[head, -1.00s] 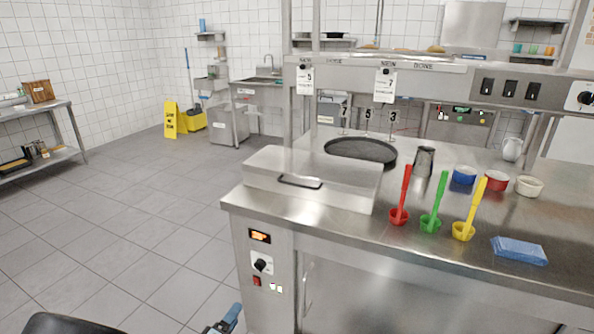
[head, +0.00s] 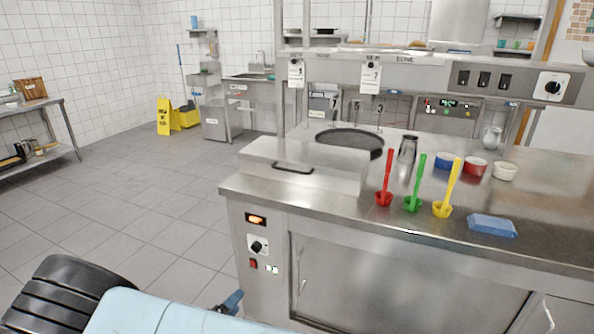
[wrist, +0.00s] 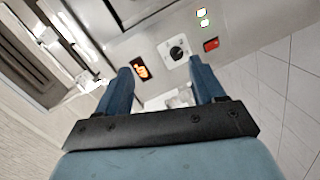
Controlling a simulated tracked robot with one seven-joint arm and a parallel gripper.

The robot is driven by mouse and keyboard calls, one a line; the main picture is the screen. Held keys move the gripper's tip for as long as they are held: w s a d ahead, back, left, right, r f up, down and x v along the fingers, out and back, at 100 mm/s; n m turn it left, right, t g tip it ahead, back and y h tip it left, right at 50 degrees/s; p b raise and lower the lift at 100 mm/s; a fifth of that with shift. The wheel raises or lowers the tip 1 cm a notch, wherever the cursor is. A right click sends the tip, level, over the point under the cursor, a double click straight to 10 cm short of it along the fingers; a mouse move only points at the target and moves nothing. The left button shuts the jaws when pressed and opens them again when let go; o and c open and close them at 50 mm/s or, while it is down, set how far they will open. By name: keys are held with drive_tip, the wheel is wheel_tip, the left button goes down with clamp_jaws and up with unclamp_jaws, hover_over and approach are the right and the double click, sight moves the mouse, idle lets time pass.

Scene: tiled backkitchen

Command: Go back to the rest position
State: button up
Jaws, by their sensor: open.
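My gripper (wrist: 162,90) is open and empty in the wrist view, its two blue fingers apart. Beyond them is the counter's front panel with a lit orange display (wrist: 141,68), a black knob (wrist: 176,52) and a red switch (wrist: 211,44). In the head view, a blue finger of my gripper (head: 232,301) shows at the bottom, below and in front of the panel. My light blue and black arm fills the lower left. The rest of the gripper is hidden there.
The steel counter (head: 330,212) holds a lidded steel box (head: 300,165), red, green and yellow ladles (head: 414,200), a blue sponge (head: 492,225) and a black round pan (head: 350,140). A yellow floor sign (head: 163,116) stands farther back. The tiled floor at left is clear.

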drive_tip(key=w+d+r+m+g, duration=0.2)
drive_tip(key=d+r+m+g, duration=0.3)
drive_tip(key=d+r, duration=0.8)
drive_tip(key=w+d+r+m+g, duration=0.3)
drive_tip(key=d+r+g, duration=0.5)
drive_tip(key=d+r, duration=0.55)
drive_tip(key=s+d+r+m+y, duration=0.1)
drive_tip(key=s+d+r+y, duration=0.55)
drive_tip(key=r, duration=0.65)
drive_tip(key=s+d+r+t, duration=0.2)
drive_tip(key=s+d+r, duration=0.2)
drive_tip(key=s, duration=0.2)
drive_tip(key=s+d+r+t+y, duration=0.1)
drive_tip(key=s+d+r, duration=0.3)
drive_tip(key=s, duration=0.3)
drive_tip(key=shift+d+t, duration=0.4)
drive_tip(key=shift+d, duration=0.1)
